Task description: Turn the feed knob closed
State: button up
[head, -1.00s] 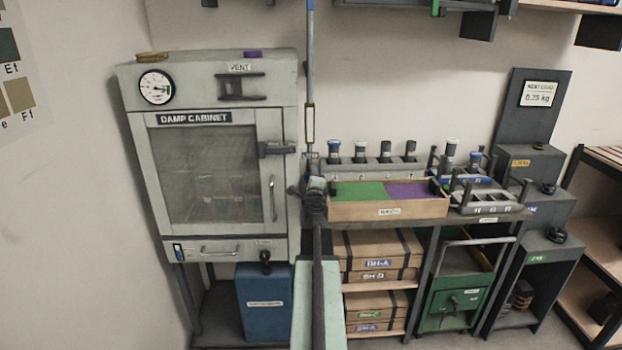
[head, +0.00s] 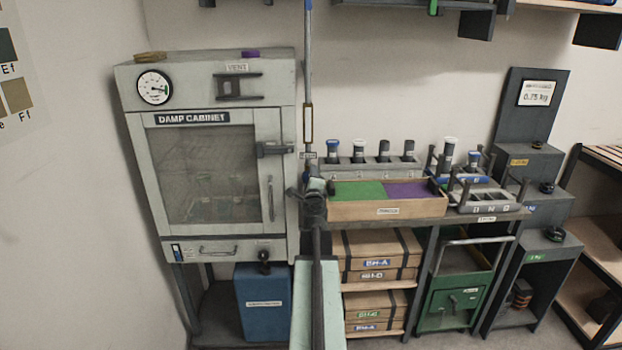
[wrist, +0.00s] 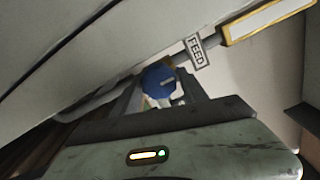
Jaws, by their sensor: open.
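The feed knob (wrist: 158,82) is a round blue knob with a pale bar mark on its face, on a light fitting below the FEED label (wrist: 196,51) in the wrist view. My gripper (wrist: 162,92) is open. Its dark fingers show either side of the knob, and I cannot tell whether they touch it. In the head view my gripper (head: 313,193) is at the lower end of the upright feed pipe (head: 309,75), just right of the damp cabinet. There the arm and gripper largely hide the knob. The FEED label (head: 308,156) is above it.
The damp cabinet (head: 285,215) stands close on the left. A wooden tray (head: 387,209) with green and purple sections is close on the right, on a bench with jars in a rack (head: 371,171). A framed sight glass (wrist: 270,20) is on the pipe.

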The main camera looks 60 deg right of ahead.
jog(key=v, duration=0.7)
jog(key=shift+d, duration=0.1)
